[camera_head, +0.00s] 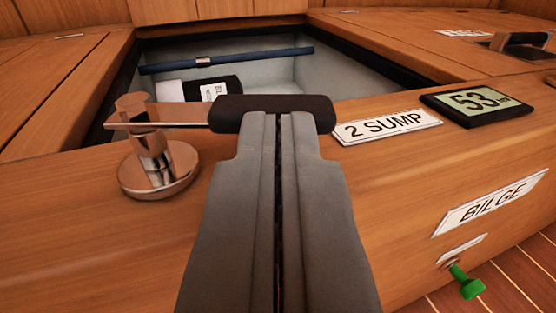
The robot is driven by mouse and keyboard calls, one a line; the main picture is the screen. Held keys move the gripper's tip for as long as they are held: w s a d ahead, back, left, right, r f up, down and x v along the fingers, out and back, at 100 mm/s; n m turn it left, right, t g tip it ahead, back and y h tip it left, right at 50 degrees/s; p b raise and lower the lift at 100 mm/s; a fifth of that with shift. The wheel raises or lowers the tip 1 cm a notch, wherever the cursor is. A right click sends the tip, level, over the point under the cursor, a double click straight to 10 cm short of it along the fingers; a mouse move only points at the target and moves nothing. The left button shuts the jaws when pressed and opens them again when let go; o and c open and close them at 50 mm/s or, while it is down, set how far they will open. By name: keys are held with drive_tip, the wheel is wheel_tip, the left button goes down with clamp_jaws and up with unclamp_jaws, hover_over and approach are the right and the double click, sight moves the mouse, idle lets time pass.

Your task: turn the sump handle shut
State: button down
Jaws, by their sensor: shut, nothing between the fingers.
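The sump handle (165,115) is a copper-coloured lever on a round metal base at the left, on the wooden ledge. Its arm points right and ends in a dark grip (229,113). A white label reading "2 SUMP" (388,127) lies to the right of the grip. My gripper (278,118) is shut and empty in the middle of the picture. Its fingertips are at the near side of the dark grip and overlap it in the view. I cannot tell whether they touch it.
Behind the handle is an open recess with a blue pipe (228,60) and a black labelled part (212,90). A display reading 53 (478,103) sits right. The front face carries a "BILGE" label (490,203) and a green knob (466,283). Another handle (522,43) is far right.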

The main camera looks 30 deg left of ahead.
drive_tip(key=shift+w+n+g+y, duration=1.2)
drive_tip(key=shift+w+n+y, duration=0.1)
drive_tip(key=shift+y, duration=0.3)
